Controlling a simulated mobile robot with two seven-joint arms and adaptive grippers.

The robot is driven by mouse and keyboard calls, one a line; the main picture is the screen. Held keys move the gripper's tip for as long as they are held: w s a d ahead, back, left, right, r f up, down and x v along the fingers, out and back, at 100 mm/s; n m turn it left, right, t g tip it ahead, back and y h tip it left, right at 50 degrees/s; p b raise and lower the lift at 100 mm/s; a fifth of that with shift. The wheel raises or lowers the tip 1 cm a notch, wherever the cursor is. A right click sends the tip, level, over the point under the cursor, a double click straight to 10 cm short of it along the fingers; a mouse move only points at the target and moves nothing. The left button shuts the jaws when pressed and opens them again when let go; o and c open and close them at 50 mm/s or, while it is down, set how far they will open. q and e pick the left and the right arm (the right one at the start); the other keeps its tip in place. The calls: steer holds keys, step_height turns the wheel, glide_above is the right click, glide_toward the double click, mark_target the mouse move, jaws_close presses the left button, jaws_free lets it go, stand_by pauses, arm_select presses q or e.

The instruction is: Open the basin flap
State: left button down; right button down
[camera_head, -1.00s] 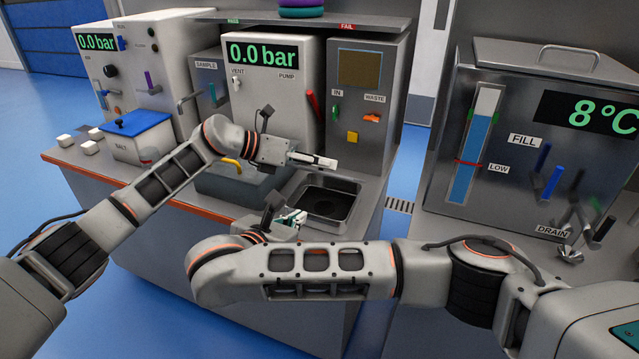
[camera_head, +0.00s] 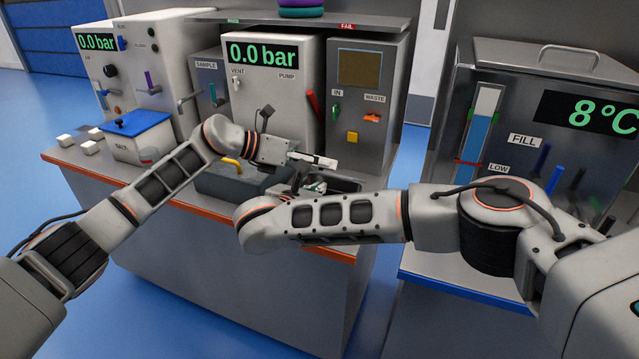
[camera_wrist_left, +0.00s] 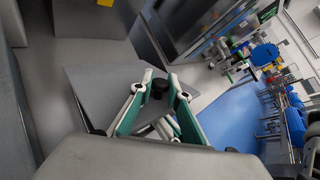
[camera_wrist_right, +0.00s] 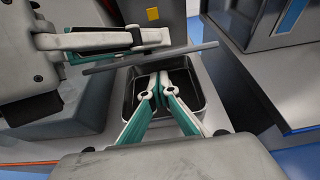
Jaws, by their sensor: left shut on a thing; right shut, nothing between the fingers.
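The basin flap is a grey plate (camera_wrist_left: 100,85) with a black knob (camera_wrist_left: 159,88). My left gripper (camera_wrist_left: 160,90) is shut on that knob. In the right wrist view the flap (camera_wrist_right: 110,64) shows almost edge-on, raised and tilted over the back of the basin (camera_wrist_right: 200,98), beside the left gripper (camera_wrist_right: 165,38). The basin is a dark rectangular sink whose inside is open to view. My right gripper (camera_wrist_right: 154,85) is shut and empty, its fingertips over the basin and below the flap. In the head view, the right arm partly hides the basin (camera_head: 350,184).
A grey block with a yellow handle (camera_head: 232,162) stands left of the basin. The pump box (camera_head: 275,110) and the waste panel (camera_head: 375,105) rise behind. A salt tub (camera_head: 140,138) is at the left. The tank with the 8°C display (camera_head: 500,85) stands at the right.

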steer(key=shift+w+d+r, duration=0.15)
steer(key=shift+w+r, duration=0.3)
steer(key=shift+r, duration=0.1)
